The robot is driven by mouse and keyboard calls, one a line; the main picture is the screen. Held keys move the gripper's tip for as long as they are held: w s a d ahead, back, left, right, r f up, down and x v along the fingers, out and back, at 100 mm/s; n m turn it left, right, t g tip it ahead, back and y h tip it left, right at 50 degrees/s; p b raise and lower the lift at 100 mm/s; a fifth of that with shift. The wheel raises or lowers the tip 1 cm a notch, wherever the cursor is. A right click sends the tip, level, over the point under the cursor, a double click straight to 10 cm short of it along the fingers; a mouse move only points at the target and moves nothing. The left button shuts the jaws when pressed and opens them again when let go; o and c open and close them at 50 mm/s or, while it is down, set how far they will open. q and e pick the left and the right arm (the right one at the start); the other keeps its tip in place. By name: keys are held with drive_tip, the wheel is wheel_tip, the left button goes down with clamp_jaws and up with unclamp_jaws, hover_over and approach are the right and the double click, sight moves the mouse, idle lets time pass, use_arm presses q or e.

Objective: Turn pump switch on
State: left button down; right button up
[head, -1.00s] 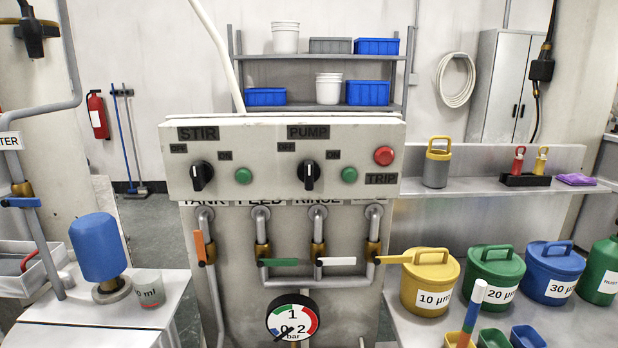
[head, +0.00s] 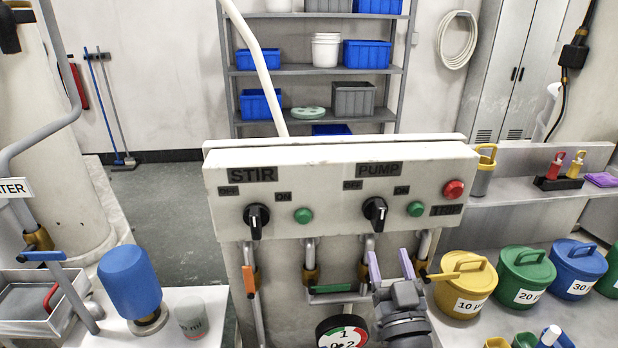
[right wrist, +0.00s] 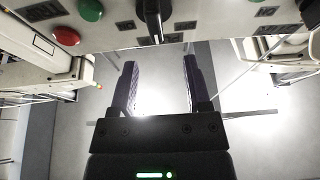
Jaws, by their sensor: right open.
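The pump switch (head: 375,212) is a black rotary knob under the PUMP label on the pale control panel (head: 335,155). OFF and ON labels sit above it, left and right. Its handle stands roughly upright; I cannot tell its exact setting. My right gripper (head: 389,262) is open and empty, just below the knob in the head view, its fingers pointing up toward the panel. In the right wrist view the gripper (right wrist: 160,68) shows its two fingers spread, with the knob (right wrist: 153,18) beyond the gap between them, apart from both. My left gripper is not in view.
A green button (head: 415,209) and a red button (head: 453,189) sit right of the knob. The stir knob (head: 256,216) is to its left. Below are pipes with coloured valve levers and a gauge (head: 342,333). A yellow container (head: 465,287) stands right of my gripper.

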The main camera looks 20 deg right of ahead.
sight(382, 218)
drive_tip(key=x, duration=0.9)
drive_tip(key=shift+w+d+r, duration=0.1)
drive_tip(key=shift+d+r, duration=0.3)
drive_tip(key=shift+r, duration=0.05)
clamp_jaws()
